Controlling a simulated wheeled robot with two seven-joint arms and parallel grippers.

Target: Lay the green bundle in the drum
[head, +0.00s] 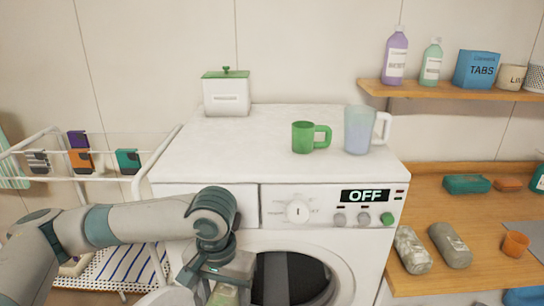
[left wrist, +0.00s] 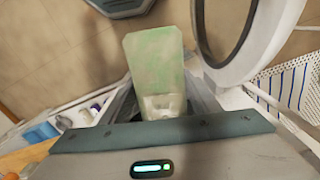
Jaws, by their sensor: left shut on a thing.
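My left gripper (head: 226,282) is in front of the washing machine (head: 222,205), at the bottom of the head view, left of the dark drum opening (head: 288,278). It is shut on the green bundle (left wrist: 153,62), a pale green block that sticks out past the fingers in the left wrist view. Only a small part of the bundle (head: 222,296) shows below the gripper in the head view. The bundle is outside the drum. A round white rim (left wrist: 207,52) stands close to the right of the bundle in the wrist view. My right gripper is not in view.
A green mug (head: 303,137), a clear jug (head: 358,130) and a white box with a green lid (head: 227,95) stand on the machine. A drying rack (head: 85,179) is at left. Two grey rolls (head: 450,245) lie on the right counter (head: 430,198). The display reads OFF.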

